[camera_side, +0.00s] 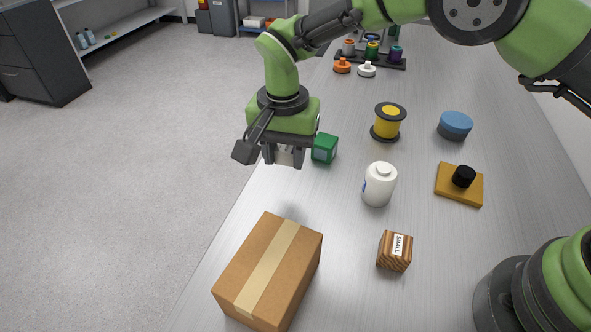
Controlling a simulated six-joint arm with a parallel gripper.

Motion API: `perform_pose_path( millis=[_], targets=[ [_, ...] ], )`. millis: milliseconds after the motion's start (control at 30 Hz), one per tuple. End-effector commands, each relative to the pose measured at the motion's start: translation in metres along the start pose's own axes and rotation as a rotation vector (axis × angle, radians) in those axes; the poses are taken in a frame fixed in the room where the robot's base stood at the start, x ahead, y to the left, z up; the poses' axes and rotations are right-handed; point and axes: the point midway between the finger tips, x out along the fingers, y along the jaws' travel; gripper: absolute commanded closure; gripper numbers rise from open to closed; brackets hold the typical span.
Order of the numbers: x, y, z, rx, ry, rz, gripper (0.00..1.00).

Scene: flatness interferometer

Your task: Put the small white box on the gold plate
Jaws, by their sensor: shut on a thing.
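My gripper (284,158) hangs above the left edge of the table, left of the green cube. It is shut on a small whitish thing, the small white box (285,155), mostly hidden between the fingers. A flat square gold plate (449,190) lies on the right side of the table, well to the right of my gripper. A black round knob or cylinder (463,176) stands on the plate's upper middle and covers part of it.
Between my gripper and the plate stand a white bottle (380,184) and a yellow spool (388,122). A green cube (324,148) is close to my gripper. A cardboard box (268,273), wooden block (394,252) and blue-topped cylinder (455,124) also stand on the table.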

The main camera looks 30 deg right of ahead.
Motion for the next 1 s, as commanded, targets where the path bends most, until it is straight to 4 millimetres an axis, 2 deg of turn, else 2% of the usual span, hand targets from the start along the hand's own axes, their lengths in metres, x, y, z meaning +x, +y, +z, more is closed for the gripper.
perform_pose_path(
  millis=[100,267,367,467,567,700,833,900,1000],
  targets=[
    [-0.012,0.0,0.0,-0.001,0.001,-0.001,0.85],
    [-0.016,0.002,-0.003,0.001,0.0,0.0,0.85],
    [-0.018,0.012,-0.016,0.007,0.0,0.002,0.85],
    [-0.024,0.036,-0.042,0.018,0.001,0.003,0.85],
    [-0.031,0.077,-0.074,0.029,0.0,0.005,0.85],
    [-0.042,0.149,-0.108,0.045,0.002,0.003,0.85],
    [-0.049,0.216,-0.119,0.061,0.002,0.002,0.85],
    [-0.052,0.248,-0.117,0.069,0.001,0.001,0.85],
    [-0.055,0.284,-0.11,0.078,0.002,0.0,0.85]
  ],
)
